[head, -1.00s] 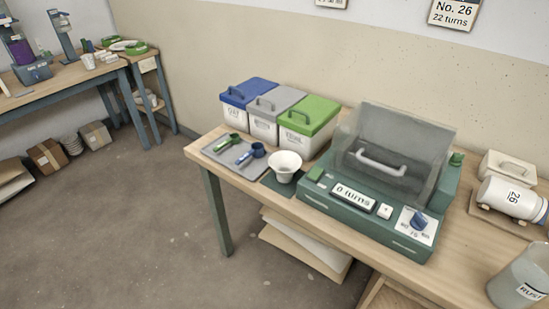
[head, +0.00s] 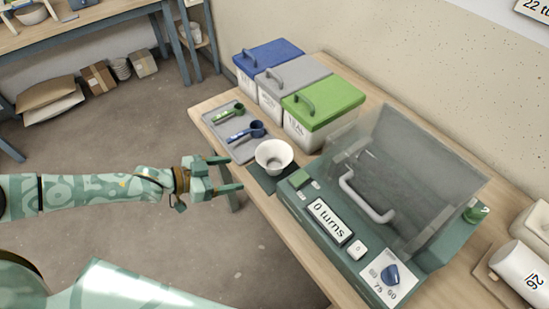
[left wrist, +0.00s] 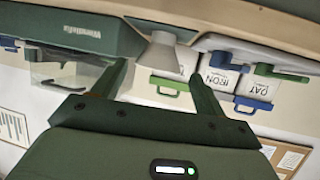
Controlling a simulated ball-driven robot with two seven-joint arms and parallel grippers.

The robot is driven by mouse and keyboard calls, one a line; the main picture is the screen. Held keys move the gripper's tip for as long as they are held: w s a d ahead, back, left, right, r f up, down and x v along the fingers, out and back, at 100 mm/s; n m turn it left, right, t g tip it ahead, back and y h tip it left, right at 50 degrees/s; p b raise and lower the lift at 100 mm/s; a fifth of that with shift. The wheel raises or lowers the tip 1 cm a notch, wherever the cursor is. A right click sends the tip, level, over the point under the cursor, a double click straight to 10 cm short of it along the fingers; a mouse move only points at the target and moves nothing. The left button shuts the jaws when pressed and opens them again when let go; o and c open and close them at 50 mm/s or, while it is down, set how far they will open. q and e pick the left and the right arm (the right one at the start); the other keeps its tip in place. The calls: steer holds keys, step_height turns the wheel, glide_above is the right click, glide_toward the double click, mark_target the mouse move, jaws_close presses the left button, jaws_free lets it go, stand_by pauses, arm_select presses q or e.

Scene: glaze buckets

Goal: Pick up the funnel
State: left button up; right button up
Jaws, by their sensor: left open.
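The funnel (head: 273,154) is a white cone with its wide mouth up. It stands on a dark green mat (head: 267,184) near the table's front edge, left of the green machine. My left gripper (head: 231,174) is open and empty, left of the funnel and apart from it, its fingers pointing toward it. In the left wrist view, which is upside down, the funnel (left wrist: 168,55) shows ahead between the two open fingers. My right gripper is not in view.
The green machine (head: 327,222) with a clear lid stands right of the funnel. Blue-, grey- and green-lidded buckets (head: 318,108) stand behind. A grey tray (head: 241,152) with a green and a blue scoop lies to the left. Open floor lies before the table.

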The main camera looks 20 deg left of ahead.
mark_target(261, 173)
arm_select(q)
steer(key=b+x, duration=0.1)
steer(key=x, duration=0.6)
steer(key=shift+w+f, duration=0.2)
steer(key=shift+f, duration=0.05)
steer(key=shift+w+d+f+b, duration=0.95)
steer(key=shift+w+f+b, duration=0.1)
steer(key=shift+w+b, duration=0.15)
steer(key=shift+w+d+f, duration=0.15)
steer(key=shift+w+d, duration=0.35)
steer(key=shift+d, duration=0.25)
steer(key=shift+a, duration=0.1)
steer(key=c, duration=1.1)
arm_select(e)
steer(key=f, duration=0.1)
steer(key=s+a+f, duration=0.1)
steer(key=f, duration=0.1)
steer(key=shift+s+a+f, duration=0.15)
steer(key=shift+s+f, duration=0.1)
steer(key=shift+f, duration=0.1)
